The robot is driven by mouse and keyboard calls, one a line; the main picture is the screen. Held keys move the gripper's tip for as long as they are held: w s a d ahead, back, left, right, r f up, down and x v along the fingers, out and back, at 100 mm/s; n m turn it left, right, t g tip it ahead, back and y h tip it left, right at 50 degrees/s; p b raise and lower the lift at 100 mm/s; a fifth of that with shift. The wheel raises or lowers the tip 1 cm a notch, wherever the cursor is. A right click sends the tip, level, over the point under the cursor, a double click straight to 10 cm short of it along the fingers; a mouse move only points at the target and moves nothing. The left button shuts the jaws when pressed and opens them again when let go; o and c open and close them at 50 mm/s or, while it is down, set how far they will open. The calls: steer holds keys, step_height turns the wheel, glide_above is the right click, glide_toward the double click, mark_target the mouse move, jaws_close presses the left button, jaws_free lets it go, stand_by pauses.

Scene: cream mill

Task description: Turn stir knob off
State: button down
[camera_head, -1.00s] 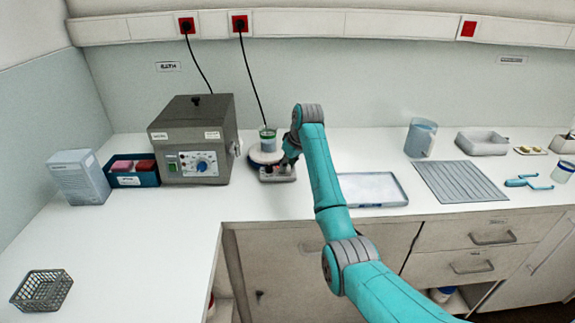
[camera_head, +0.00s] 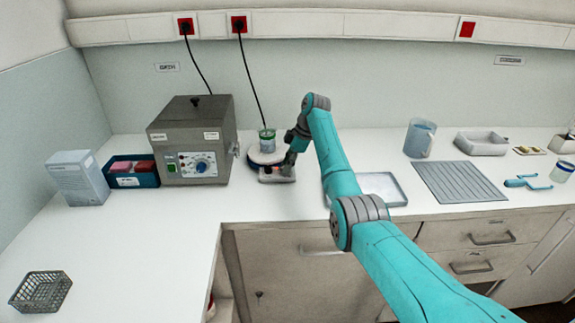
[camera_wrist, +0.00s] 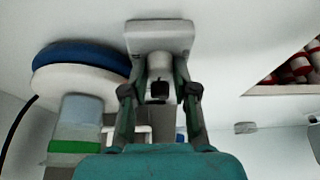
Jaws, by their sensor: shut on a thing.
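The hotplate stirrer (camera_head: 283,179) stands on the counter right of the grey box, with a green-banded beaker (camera_head: 267,141) on its round white plate. My gripper (camera_head: 277,168) is at the stirrer's front, right of the beaker. In the wrist view my gripper (camera_wrist: 158,68) is shut on a pale grey round knob (camera_wrist: 158,61), which lies between its two fingers against the white housing (camera_wrist: 160,36). The beaker (camera_wrist: 75,130) and plate (camera_wrist: 75,82) are at left there. No label or pointer mark on the knob is readable.
A grey bath (camera_head: 190,140) with a dial is close to the left of the stirrer. A shallow tray (camera_head: 386,188) lies to the right, partly behind my arm. A jug (camera_head: 419,138) and ribbed mat (camera_head: 460,180) are farther right.

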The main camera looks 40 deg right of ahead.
steer(key=n+g, duration=0.1)
steer(key=n, duration=0.2)
steer(key=shift+n+g, duration=0.3)
steer(key=shift+n, duration=0.3)
stand_by(0.3)
steer(key=c, duration=0.9)
jaws_free()
steer(key=shift+w, duration=0.1)
steer(key=shift+y, duration=0.3)
steer(key=v, duration=0.7)
steer(key=shift+r, duration=0.25)
steer(key=shift+d, duration=0.1)
